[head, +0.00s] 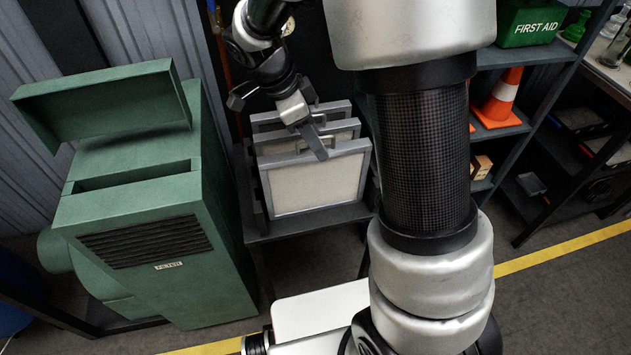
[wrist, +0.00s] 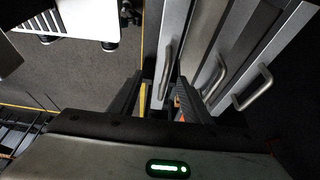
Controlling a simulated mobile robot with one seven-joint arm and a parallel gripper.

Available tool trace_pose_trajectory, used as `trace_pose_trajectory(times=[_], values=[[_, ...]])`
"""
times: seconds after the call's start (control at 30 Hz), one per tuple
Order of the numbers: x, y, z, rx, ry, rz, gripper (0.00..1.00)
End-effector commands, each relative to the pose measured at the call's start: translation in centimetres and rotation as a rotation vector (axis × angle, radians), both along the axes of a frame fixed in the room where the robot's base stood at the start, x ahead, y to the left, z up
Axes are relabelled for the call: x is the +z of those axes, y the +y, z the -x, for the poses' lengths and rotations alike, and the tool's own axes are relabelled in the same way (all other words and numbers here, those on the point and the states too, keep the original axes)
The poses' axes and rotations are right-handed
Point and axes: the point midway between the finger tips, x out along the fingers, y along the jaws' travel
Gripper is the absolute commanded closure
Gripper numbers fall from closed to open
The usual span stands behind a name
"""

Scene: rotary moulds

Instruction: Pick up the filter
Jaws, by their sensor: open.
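Several framed filters stand upright one behind another in a dark rack (head: 340,214). The front filter (head: 318,184) has a grey frame and a pale panel. In the wrist view, the filters show from above as grey bars, each with a metal loop handle. My gripper (head: 316,140) is just above the front filter's top edge. In the wrist view, my gripper (wrist: 160,90) is open, with the front filter's handle (wrist: 167,72) near the space between its fingers. I cannot tell whether the fingers touch it. The second handle (wrist: 215,78) and third handle (wrist: 252,88) lie to the right.
A green machine (head: 170,250) labelled FILTER stands left of the rack, its lid (head: 105,100) raised above an open slot. Shelves at the right hold an orange cone (head: 502,97) and a green first aid box (head: 532,25). The floor (head: 560,310) at the lower right is clear.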

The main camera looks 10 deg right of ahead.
Motion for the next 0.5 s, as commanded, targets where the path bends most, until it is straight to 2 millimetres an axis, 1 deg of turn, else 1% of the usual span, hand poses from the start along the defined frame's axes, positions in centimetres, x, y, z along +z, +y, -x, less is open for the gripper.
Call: trace_pose_trajectory(times=[0.2,0.3,0.5], values=[[-3.1,-1.2,-0.5,-0.003,0.004,0.0,0.56],[-4.1,-1.6,-0.5,-0.001,0.003,0.0,0.56],[-4.6,-1.8,-0.5,0.0,0.001,-0.001,0.56]])
